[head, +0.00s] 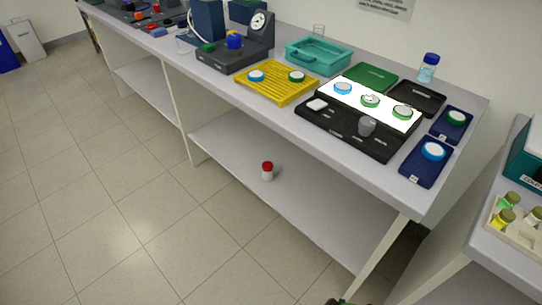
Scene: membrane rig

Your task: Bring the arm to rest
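Neither of my grippers shows clearly in the head view. A small dark sliver with a greenish patch (345,302) cuts the bottom edge, right of the middle; I cannot tell what it is. The long grey bench (210,88) runs from the upper left to the right. On it are a black tray (340,130) with a lit white panel (356,98) bearing several round discs, a yellow rack (267,87) with two discs, and two dark blue pads (414,168) (441,129), each with a disc.
A teal tray (318,59), a gauge unit (258,32) and a blue-capped bottle (428,68) stand along the back. A red-capped bottle (267,172) stands on the lower shelf (300,200). A second table (500,262) holds vials at right. The tiled floor (110,180) is clear.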

